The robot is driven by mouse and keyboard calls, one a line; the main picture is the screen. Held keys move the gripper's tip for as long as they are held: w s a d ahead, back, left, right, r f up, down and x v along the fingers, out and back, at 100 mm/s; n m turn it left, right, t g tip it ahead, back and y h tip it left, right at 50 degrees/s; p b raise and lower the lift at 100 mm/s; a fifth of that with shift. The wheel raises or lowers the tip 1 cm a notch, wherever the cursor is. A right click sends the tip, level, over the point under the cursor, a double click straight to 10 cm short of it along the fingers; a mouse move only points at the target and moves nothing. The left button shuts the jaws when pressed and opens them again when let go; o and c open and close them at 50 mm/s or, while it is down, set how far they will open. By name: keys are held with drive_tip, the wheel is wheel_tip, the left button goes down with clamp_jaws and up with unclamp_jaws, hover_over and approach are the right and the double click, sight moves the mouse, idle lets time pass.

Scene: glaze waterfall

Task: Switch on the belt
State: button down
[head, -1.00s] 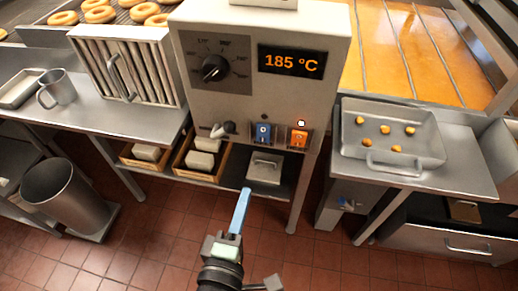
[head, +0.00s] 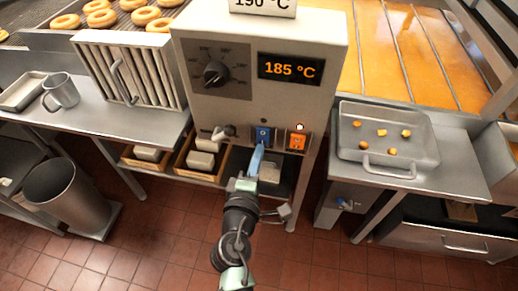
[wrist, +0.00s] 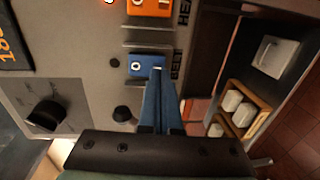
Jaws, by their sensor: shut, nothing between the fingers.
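The blue belt switch (head: 263,133) sits low on the grey control box (head: 225,110), left of the orange heat switch (head: 297,142). A small lamp above the orange switch is lit; the one above the blue switch is dark. In the wrist view, the blue switch (wrist: 148,66) shows a white O at its left end. My gripper (head: 259,152) is shut and empty, with its blue fingers pointing up at the switch. In the wrist view, my fingertips (wrist: 157,72) overlap the switch's lower right part. I cannot tell whether they touch it.
A dial (head: 214,74) and a display reading 185 °C (head: 290,68) are above the switches. A small lever (head: 223,132) is close on the left. A tray with a handle (head: 388,150) stands to the right. Wooden boxes (head: 202,162) sit on the shelf below.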

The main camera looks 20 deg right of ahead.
drive_tip(key=shift+w+d+f, duration=0.1)
drive_tip(key=shift+w+d, duration=0.25)
drive_tip(key=shift+w, duration=0.15)
